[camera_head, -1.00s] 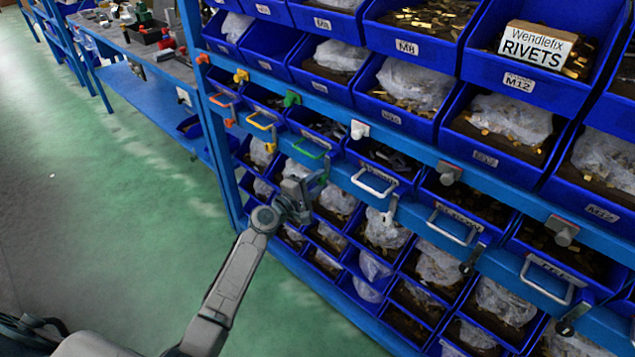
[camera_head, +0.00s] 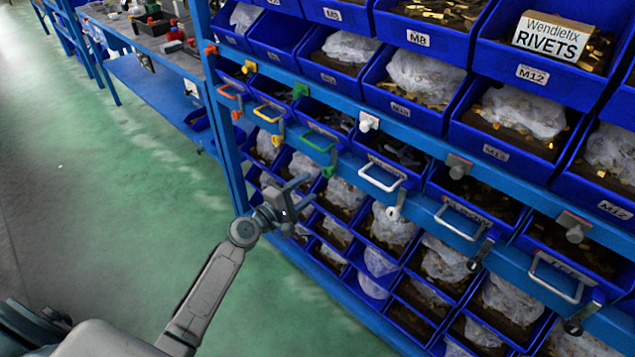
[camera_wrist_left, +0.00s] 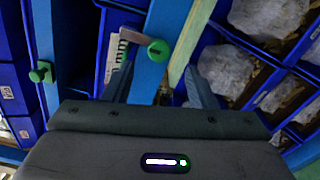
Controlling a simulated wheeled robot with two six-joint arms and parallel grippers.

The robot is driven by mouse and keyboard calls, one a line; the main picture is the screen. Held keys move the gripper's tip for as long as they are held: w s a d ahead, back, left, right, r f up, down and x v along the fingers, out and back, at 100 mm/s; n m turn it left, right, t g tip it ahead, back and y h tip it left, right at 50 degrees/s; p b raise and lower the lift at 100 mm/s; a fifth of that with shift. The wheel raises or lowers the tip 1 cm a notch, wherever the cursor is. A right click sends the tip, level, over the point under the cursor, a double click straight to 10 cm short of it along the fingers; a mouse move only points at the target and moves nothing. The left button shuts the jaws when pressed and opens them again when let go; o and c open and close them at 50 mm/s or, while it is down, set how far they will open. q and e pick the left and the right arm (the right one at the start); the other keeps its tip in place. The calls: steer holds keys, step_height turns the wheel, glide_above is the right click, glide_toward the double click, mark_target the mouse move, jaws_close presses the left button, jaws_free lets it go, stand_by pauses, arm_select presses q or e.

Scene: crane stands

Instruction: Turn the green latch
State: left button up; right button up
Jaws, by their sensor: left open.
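The green latch (camera_head: 328,171) hangs at the lower right of the green drawer handle (camera_head: 318,142) on the blue rack. A green knob (camera_head: 299,90) sits on the beam above. My left gripper (camera_head: 311,189) is open and empty, just below and left of the latch, apart from it in the head view. In the left wrist view its two fingers (camera_wrist_left: 157,75) point toward the rack, with a round green piece (camera_wrist_left: 158,50) beyond the gap between them. Another green knob (camera_wrist_left: 40,72) shows at the left there. My right gripper is not in view.
Orange (camera_head: 237,114) and yellow (camera_head: 277,139) latches hang to the left, a white one (camera_head: 394,212) to the right. Blue bins with bagged parts fill the rack above and below. The green floor (camera_head: 130,180) at the left is open.

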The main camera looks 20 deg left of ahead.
arm_select(q)
steer(key=shift+v, duration=1.65)
steer(key=s+a+f+m+g+y, duration=0.2)
steer(key=s+f, duration=0.2)
steer(key=f, duration=0.8)
steer(key=s+a+f+m+g+y, duration=0.1)
steer(key=s+f+m+g+y, duration=0.3)
steer(key=f, duration=0.8)
steer(key=s+a+f+g+h, duration=0.15)
steer(key=s+f, duration=0.35)
steer(key=f, duration=0.7)
steer(key=s+f+m+g+y, duration=0.1)
steer(key=s+f+m+g, duration=0.1)
steer(key=s+f, duration=0.5)
steer(key=s+f+m+g+y, duration=0.1)
steer(key=s+f+m+g, duration=0.2)
steer(key=s, duration=1.4)
steer(key=s+f+m+g+y, duration=0.1)
steer(key=s+f+m, duration=0.4)
steer(key=s+f, duration=0.6)
steer(key=shift+s+d+f+m+g, duration=0.35)
steer(key=shift+s+g, duration=0.5)
steer(key=shift+s, duration=0.2)
